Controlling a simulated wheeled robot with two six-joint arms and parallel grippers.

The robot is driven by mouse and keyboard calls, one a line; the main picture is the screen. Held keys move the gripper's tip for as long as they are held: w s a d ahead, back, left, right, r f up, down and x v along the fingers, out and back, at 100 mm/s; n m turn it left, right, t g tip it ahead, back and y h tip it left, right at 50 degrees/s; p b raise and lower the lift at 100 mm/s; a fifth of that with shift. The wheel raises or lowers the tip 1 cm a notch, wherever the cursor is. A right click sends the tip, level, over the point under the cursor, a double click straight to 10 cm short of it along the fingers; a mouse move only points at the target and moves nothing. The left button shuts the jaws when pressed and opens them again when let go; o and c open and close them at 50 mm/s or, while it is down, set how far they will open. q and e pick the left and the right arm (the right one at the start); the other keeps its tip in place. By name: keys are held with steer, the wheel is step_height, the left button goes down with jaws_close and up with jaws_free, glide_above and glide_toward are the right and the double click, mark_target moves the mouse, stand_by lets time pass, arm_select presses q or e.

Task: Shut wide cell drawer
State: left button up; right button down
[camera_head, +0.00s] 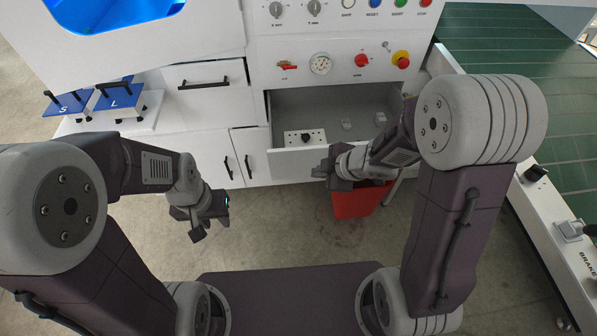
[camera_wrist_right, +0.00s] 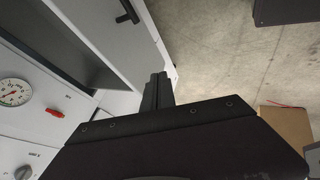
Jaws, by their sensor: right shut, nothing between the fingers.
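The wide drawer (camera_head: 294,159) is pulled out of the white cabinet, and its grey inside shows a few small items. In the right wrist view its grey wall and front (camera_wrist_right: 148,38) fill the upper left. My right gripper (camera_head: 326,174) is shut and empty at the drawer's front panel, towards its right part. Its fingers (camera_wrist_right: 158,88) are close beside the front; I cannot tell if they touch it. The right arm hides the drawer's right end. My left gripper (camera_head: 211,219) hangs over the floor, left of the drawer, with its fingers apart and empty.
A red bin (camera_head: 352,204) stands under the drawer's right part. A closed drawer (camera_head: 208,74) and cupboard doors (camera_head: 229,157) are to the left. A panel with a gauge (camera_head: 320,63) and knobs is above. A green conveyor (camera_head: 500,45) runs at the right.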

steer(key=a+f+b, duration=0.1)
steer(key=f+b, duration=0.1)
steer(key=b, duration=0.2)
glide_toward(293, 167)
steer(key=s+x, duration=0.1)
steer(key=x, duration=0.3)
steer(key=shift+w+f, duration=0.2)
steer(key=shift+w, duration=0.4)
